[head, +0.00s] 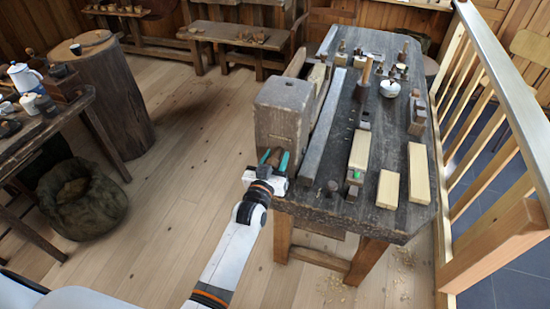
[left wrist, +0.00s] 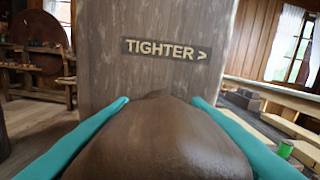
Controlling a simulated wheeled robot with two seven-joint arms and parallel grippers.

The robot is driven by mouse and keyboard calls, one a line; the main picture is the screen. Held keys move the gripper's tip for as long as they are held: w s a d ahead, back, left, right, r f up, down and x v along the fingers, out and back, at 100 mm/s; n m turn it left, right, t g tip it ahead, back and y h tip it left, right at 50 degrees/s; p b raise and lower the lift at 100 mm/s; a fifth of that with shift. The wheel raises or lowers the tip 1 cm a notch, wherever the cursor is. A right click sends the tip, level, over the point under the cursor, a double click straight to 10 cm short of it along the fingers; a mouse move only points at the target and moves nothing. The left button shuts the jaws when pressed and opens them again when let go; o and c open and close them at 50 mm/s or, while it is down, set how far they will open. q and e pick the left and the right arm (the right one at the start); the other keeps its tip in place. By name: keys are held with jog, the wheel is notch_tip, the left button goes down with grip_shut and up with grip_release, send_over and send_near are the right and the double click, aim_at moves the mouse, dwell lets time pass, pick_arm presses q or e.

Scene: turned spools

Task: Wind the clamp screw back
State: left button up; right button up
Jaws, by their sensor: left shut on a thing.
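The clamp screw's dark brown wooden handle (left wrist: 155,140) fills the lower middle of the left wrist view, between the two teal fingers of my left gripper (left wrist: 158,102). In the head view my left gripper (head: 274,159) is at the near end of a big wooden block (head: 282,108) at the bench's left front corner. It is shut on the handle, which shows only as a small brown piece there. The block's face also shows in the left wrist view (left wrist: 105,85), with a label "TIGHTER >" (left wrist: 166,48) above the handle. The screw's shaft is hidden.
The workbench (head: 385,220) carries pale wood blocks (head: 419,172), tools and a white pot (head: 390,88). A wooden railing (head: 505,90) stands at the right. A side table (head: 60,115) and a sack (head: 82,200) are at the left. The floor between is clear.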

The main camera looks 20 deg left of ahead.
pick_arm(q)
jog(key=shift+w+r+n, duration=0.1)
jog(key=shift+r+n, duration=0.1)
jog(key=shift+n, duration=0.6)
jog(key=shift+w+r+n, duration=0.1)
jog(key=shift+r+n, duration=0.05)
jog(key=shift+n, duration=0.65)
jog(key=o, duration=0.8)
jog(key=shift+c, duration=0.2)
jog(key=shift+o, duration=1.1)
jog(key=shift+w+f, duration=0.15)
jog(key=shift+f, duration=0.2)
jog(key=s+b, duration=0.1)
jog(key=s, duration=1.1)
jog(key=shift+a, duration=0.15)
